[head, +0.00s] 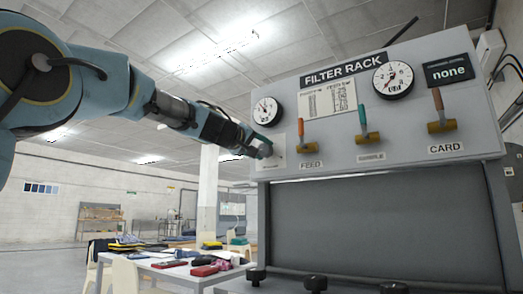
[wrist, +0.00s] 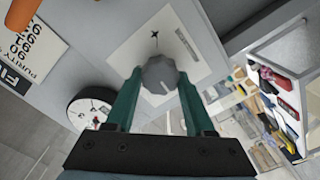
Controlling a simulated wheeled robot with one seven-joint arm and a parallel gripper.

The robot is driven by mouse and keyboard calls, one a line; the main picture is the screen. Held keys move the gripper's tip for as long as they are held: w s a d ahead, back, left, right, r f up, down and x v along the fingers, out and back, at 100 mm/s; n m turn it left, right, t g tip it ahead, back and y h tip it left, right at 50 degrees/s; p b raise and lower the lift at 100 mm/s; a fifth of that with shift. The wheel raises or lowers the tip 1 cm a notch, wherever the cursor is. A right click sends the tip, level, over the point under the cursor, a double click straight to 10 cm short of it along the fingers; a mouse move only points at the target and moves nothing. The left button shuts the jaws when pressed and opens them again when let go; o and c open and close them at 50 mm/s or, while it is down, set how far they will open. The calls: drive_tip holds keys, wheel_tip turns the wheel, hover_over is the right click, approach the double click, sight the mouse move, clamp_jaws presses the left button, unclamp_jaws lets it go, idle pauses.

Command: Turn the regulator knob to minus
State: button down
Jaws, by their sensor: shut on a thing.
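The regulator knob (wrist: 159,74) is a grey, faceted round knob on a pale label plate (wrist: 205,50) on the panel. In the wrist view my gripper (wrist: 160,85) has its two green fingers on either side of the knob, shut on it. In the head view my gripper (head: 258,148) is at the left end of the filter rack panel (head: 330,140), below the left gauge. There the knob is mostly hidden by my gripper. The plate's markings are too small to read, apart from a small dark mark above the knob in the wrist view.
A left gauge (head: 266,111) sits just above my gripper, and a larger gauge (head: 393,80) is farther right. The feed lever (head: 307,140), a middle lever (head: 367,136) and the card lever (head: 440,124) stick out to the right. A cluttered table (head: 170,270) stands behind, at the left.

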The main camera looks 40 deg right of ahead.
drive_tip(key=n, duration=0.5)
drive_tip(key=shift+n, duration=0.3)
drive_tip(key=shift+w+f+n+p, duration=0.15)
drive_tip(key=shift+n+p, duration=0.3)
drive_tip(key=shift+n, duration=1.75)
drive_tip(key=shift+c, duration=1.3)
unclamp_jaws()
drive_tip(key=b+v, duration=0.4)
drive_tip(key=v, duration=0.7)
drive_tip(key=shift+b, duration=0.35)
